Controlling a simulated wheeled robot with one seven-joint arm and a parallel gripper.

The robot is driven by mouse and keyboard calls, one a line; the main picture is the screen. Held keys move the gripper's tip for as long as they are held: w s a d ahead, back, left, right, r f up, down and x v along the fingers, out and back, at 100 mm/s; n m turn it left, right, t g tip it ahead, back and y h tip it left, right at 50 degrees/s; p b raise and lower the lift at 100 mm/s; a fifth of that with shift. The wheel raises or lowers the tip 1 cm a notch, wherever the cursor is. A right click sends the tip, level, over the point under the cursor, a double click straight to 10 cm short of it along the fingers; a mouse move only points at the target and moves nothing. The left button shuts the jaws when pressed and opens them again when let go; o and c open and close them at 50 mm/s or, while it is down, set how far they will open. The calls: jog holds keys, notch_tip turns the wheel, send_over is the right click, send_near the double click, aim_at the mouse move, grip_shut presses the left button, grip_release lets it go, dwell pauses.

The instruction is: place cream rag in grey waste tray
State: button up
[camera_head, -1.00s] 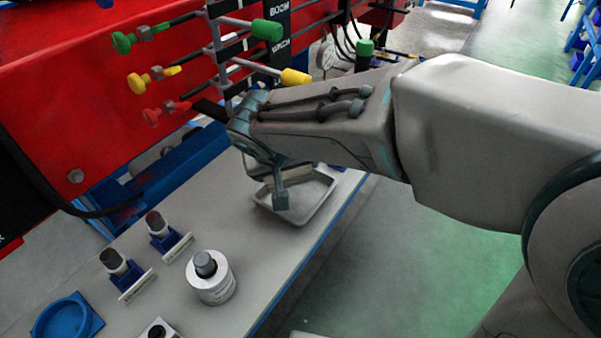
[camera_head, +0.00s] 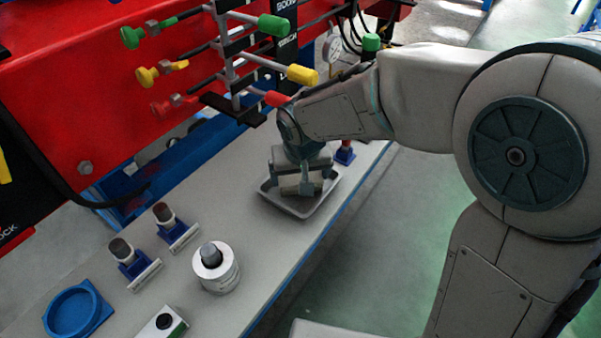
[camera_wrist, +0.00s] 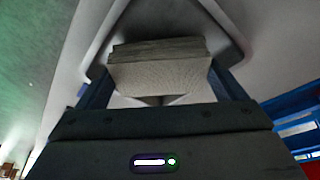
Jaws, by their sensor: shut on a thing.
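The cream rag (camera_wrist: 160,75) is a folded block held between the two fingers of my gripper (camera_head: 303,188). In the wrist view it fills the space between the fingers, and the gripper is shut on it. The tray rim also shows behind the rag in the wrist view (camera_wrist: 234,38). I cannot tell whether the rag touches the tray floor.
Lever valves with green, yellow and red knobs (camera_head: 301,74) stand above and behind the tray. A white round canister (camera_head: 216,270), two small blue stands (camera_head: 172,228) and a blue ring holder (camera_head: 76,312) are at the left front. The bench between canister and tray is clear.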

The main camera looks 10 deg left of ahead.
jog(key=shift+w, duration=0.1)
jog(key=shift+f, duration=0.75)
jog(key=shift+f+b, duration=0.2)
jog(key=shift+b, duration=0.2)
jog(key=o, duration=0.7)
jog(key=shift+r, duration=0.1)
